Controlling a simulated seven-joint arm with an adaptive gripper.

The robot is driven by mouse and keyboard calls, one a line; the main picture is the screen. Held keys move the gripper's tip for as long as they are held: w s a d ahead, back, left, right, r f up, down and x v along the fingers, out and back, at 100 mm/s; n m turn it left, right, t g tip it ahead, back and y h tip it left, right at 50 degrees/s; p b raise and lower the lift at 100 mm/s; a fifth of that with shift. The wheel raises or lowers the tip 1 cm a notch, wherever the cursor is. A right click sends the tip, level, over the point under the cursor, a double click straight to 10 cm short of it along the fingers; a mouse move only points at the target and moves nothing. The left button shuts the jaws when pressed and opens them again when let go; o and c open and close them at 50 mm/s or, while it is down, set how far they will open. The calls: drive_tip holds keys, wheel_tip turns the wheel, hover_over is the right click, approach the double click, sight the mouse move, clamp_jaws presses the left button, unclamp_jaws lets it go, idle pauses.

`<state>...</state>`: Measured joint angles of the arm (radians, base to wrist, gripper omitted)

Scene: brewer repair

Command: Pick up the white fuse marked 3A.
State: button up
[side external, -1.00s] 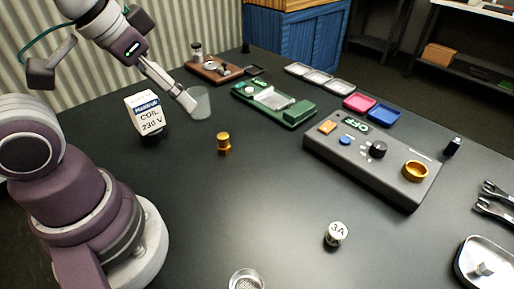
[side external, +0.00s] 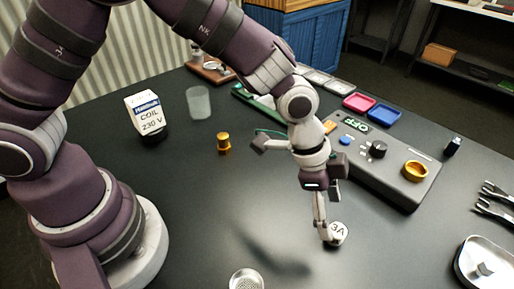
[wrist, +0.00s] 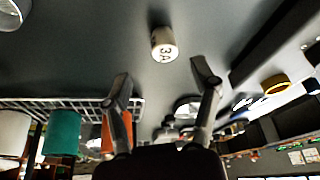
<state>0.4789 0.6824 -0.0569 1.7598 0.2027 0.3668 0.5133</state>
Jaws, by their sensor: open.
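The white fuse marked 3A (side external: 339,231) stands on the black table at the front, right of centre. In the wrist view the fuse (wrist: 164,43) shows its 3A mark and sits just beyond the fingertips, roughly in line with the gap between them. My gripper (side external: 325,236) is low beside the fuse and partly covers its left edge in the side view. In the wrist view my gripper (wrist: 161,76) has its two fingers spread apart with nothing between them. I cannot tell whether a finger touches the fuse.
A grey control box (side external: 400,182) with a gold ring (side external: 415,171) stands behind the fuse. A metal tray (side external: 487,262) and fork-ended tools (side external: 494,199) lie at the right. A round strainer (side external: 246,281) is at the front edge. A brass part (side external: 223,142) stands left of my arm.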

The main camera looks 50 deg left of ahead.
sight(337, 229)
drive_tip(key=x, duration=0.6)
drive_tip(key=shift+w+f, duration=0.15)
drive_tip(key=shift+w, duration=0.1)
clamp_jaws()
